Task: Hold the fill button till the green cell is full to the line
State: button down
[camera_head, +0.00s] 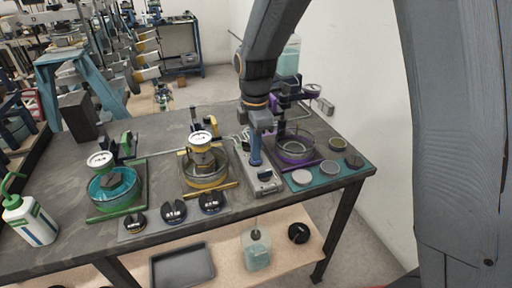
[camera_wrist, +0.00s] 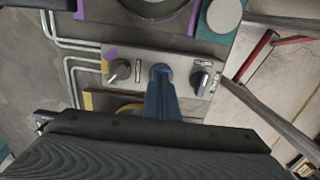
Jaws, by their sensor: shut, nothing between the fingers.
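The green cell (camera_head: 112,190) is a round clear vessel with a green rim and base on the left of the bench, with teal liquid in it and a white dial above. The fill line is too small to make out. A grey control box (camera_head: 265,182) stands at the bench's middle right; its panel (camera_wrist: 182,62) also shows in the wrist view. My gripper (camera_head: 255,160) is shut and empty, pointing down at this panel. In the wrist view its tips (camera_wrist: 160,72) cover a round spot between two knobs; whether they press it is unclear.
A left knob (camera_wrist: 119,69) with coloured marks around it and a dark right knob (camera_wrist: 200,79) flank my tips. A yellow cell (camera_head: 205,170) and a purple cell (camera_head: 295,148) stand on either side of the box. A wash bottle (camera_head: 30,222) stands at far left.

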notch_tip(320, 180, up, 14)
jog(key=shift+f, duration=0.2)
dwell(0.6)
